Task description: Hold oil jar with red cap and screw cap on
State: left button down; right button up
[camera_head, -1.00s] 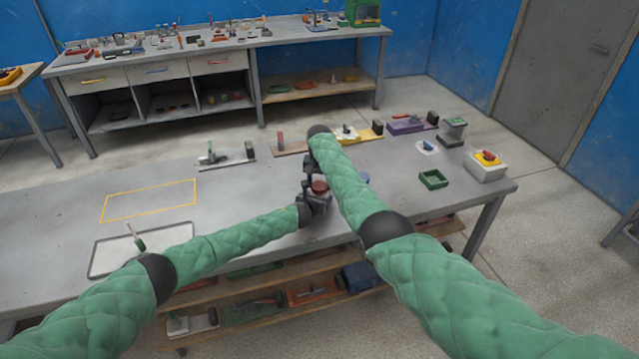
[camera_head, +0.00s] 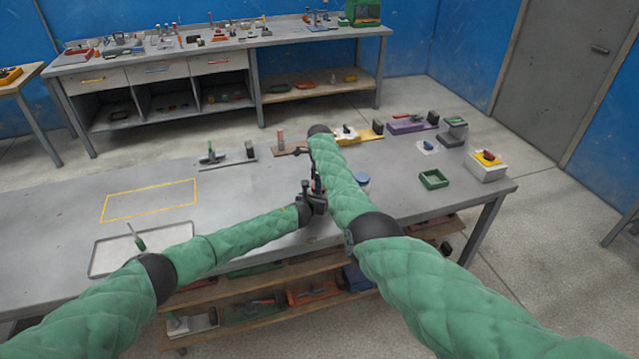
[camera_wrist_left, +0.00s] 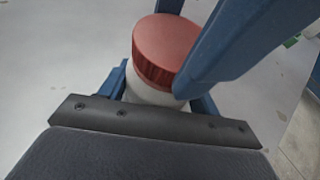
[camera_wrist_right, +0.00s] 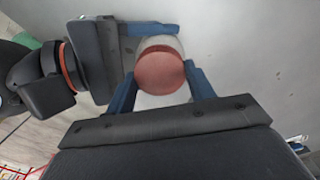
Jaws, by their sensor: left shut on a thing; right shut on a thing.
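The oil jar (camera_wrist_left: 143,93) has a pale body and a red ribbed cap (camera_wrist_left: 165,48) sitting on its top. My left gripper (camera_head: 314,199) is shut around the jar's body above the near table. My right gripper (camera_wrist_right: 160,82) is shut on the red cap, which also shows between its blue fingers in the right wrist view (camera_wrist_right: 160,70). The right fingers cross in front of the cap in the left wrist view. In the head view the jar and cap are mostly hidden by my grippers and right forearm. Whether the cap is fully seated cannot be told.
The near table (camera_head: 255,185) is clear around a yellow outlined rectangle. A grey tray (camera_head: 100,262) lies at the left. Several fixtures line the back edge.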

jog(key=m, duration=0.7)
jog(key=shift+w+r, duration=0.1)
jog(key=m, duration=0.6)
jog(key=shift+d, duration=0.1)
jog(key=o, duration=1)
jog(key=shift+r, duration=2.15)
jog(key=shift+c, duration=0.2)
